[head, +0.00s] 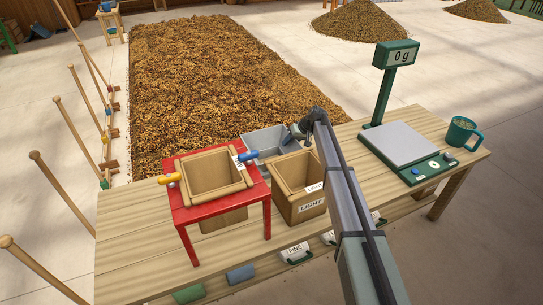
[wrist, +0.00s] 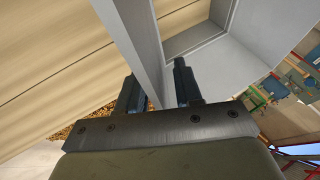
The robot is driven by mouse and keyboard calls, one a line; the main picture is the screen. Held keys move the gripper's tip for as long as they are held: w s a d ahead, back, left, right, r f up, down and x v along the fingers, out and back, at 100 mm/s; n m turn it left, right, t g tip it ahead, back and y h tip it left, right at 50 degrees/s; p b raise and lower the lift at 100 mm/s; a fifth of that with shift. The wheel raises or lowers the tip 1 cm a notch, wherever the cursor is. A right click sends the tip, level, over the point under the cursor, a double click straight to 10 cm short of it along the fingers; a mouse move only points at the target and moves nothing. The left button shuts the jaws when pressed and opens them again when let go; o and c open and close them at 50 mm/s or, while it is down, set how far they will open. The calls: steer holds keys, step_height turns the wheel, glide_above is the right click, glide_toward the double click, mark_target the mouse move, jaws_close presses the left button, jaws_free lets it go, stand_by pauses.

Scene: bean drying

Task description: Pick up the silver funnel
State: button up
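The silver funnel (head: 262,140) is a pale grey, square-sided, hopper-like thing at the far edge of the wooden table, behind the wooden boxes. Its lower part is hidden in the head view. My gripper (head: 294,136) is at its right side there. In the wrist view the funnel's grey wall (wrist: 142,40) runs between the two fingers of my gripper (wrist: 156,85). The fingers are apart, one on each side of the wall, and a gap shows beside the right finger. I see no firm grip.
A red stand (head: 220,213) holding a wooden hopper (head: 215,165) is left of the funnel. A wooden box labelled LIGHT (head: 300,205) is in front. A green scale (head: 400,145) reading 0 g and a teal mug (head: 462,132) stand at right. The table's front left is clear.

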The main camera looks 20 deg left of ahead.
jaws_close()
steer(key=shift+r, duration=0.15)
stand_by(0.5)
step_height(320, 180, up, 10)
steer(key=shift+f, duration=0.1)
stand_by(0.4)
